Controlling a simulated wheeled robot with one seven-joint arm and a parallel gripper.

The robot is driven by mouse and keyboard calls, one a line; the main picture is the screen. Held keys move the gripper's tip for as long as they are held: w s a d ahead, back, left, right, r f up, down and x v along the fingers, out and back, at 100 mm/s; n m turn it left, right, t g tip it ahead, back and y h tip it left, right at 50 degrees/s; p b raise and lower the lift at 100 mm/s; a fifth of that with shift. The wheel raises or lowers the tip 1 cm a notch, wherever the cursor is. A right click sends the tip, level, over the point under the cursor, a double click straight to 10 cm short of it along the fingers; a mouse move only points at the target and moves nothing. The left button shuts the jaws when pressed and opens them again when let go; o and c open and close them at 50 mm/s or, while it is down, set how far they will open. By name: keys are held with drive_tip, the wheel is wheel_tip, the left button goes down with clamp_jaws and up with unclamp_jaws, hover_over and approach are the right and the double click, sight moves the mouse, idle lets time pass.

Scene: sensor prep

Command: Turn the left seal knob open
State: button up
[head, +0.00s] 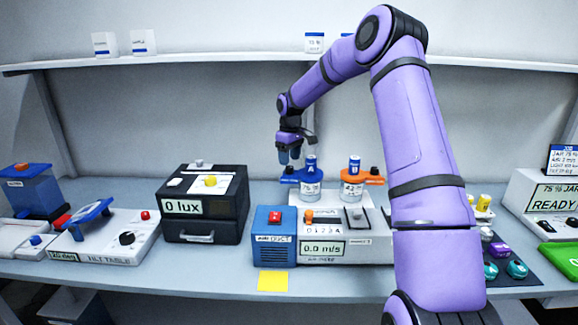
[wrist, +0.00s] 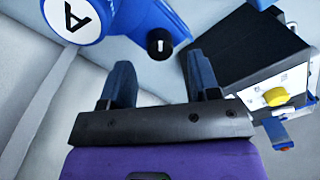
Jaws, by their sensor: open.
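The left jar (head: 310,190), labelled 75 %, wears a blue seal (head: 300,177) with a blue cap marked A. Its small black seal knob (head: 289,170) is on the left arm of the seal. In the wrist view the black knob (wrist: 159,44) stands on the blue seal (wrist: 130,22), with a pale mark on its face. My gripper (head: 289,155) hangs fingers down just above the knob. In the wrist view my gripper (wrist: 161,75) has its fingers apart and empty, with the knob showing beyond the gap between them. I see no contact.
The right jar (head: 352,192) with an orange seal (head: 360,178) stands close by. A black 0 lux box (head: 205,222) is to the left; it also fills the wrist view's right side (wrist: 240,55). The duct unit (head: 345,250) is in front. The wall is behind.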

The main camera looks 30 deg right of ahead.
sight(289, 170)
drive_tip(key=shift+f, duration=1.55)
drive_tip(key=c, duration=0.9)
